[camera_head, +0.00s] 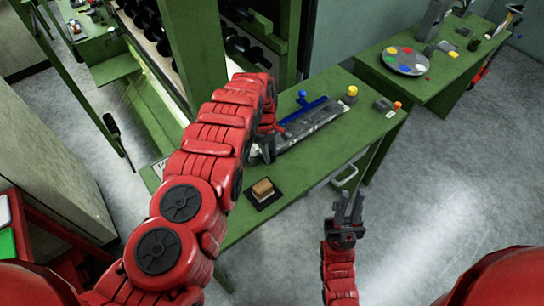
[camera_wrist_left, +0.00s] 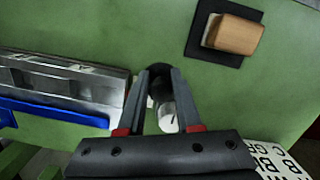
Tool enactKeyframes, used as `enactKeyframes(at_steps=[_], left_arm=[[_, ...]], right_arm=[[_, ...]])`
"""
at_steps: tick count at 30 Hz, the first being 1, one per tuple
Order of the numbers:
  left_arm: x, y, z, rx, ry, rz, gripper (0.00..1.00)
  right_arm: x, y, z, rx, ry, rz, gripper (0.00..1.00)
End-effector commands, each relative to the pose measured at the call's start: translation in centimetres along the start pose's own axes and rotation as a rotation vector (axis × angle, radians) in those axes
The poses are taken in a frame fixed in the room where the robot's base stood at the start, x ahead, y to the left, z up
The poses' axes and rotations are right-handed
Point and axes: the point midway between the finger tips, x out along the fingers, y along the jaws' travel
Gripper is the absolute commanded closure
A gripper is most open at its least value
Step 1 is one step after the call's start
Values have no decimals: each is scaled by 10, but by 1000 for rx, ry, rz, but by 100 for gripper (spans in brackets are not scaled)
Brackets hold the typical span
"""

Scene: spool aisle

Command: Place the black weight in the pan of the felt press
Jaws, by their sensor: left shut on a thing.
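My left gripper (camera_head: 266,148) is over the green bench, beside the left end of a long grey device, partly hidden by my arm. In the left wrist view its fingers (camera_wrist_left: 158,82) are shut on a dark round piece, seemingly the black weight (camera_wrist_left: 159,72). A pale round metal part (camera_wrist_left: 168,117) shows between the fingers, and I cannot tell whether it is the pan. The long grey device (camera_head: 318,124) has a blue bar and looks like the felt press, though I cannot be sure. My right gripper (camera_head: 349,205) is empty, fingers apart, off the bench's front edge.
A tan block on a black pad (camera_head: 277,198) lies on the green bench (camera_head: 325,165) near its front edge. A yellow-topped knob (camera_head: 351,92) stands at the far end. A second green table (camera_head: 440,87) holds a grey palette (camera_head: 405,61). A green rack is behind my left arm.

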Motion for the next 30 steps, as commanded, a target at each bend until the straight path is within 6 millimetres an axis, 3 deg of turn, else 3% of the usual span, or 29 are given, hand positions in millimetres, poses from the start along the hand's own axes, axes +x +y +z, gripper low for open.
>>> enactKeyframes(at_steps=[9, 15, 29, 30], left_arm=[[16, -1, -1, 1, -1, -2, 100], [39, -1, -5, 1, 0, -1, 100], [46, 0, -4, 1, -2, -1, 100], [44, 0, -4, 1, -2, -1, 61]], right_arm=[[6, 0, -1, 0, 0, 0, 77], [-5, 0, 1, 0, 0, 0, 77], [-10, 0, 2, 0, 0, 0, 77], [-8, 0, 1, 0, 0, 0, 77]])
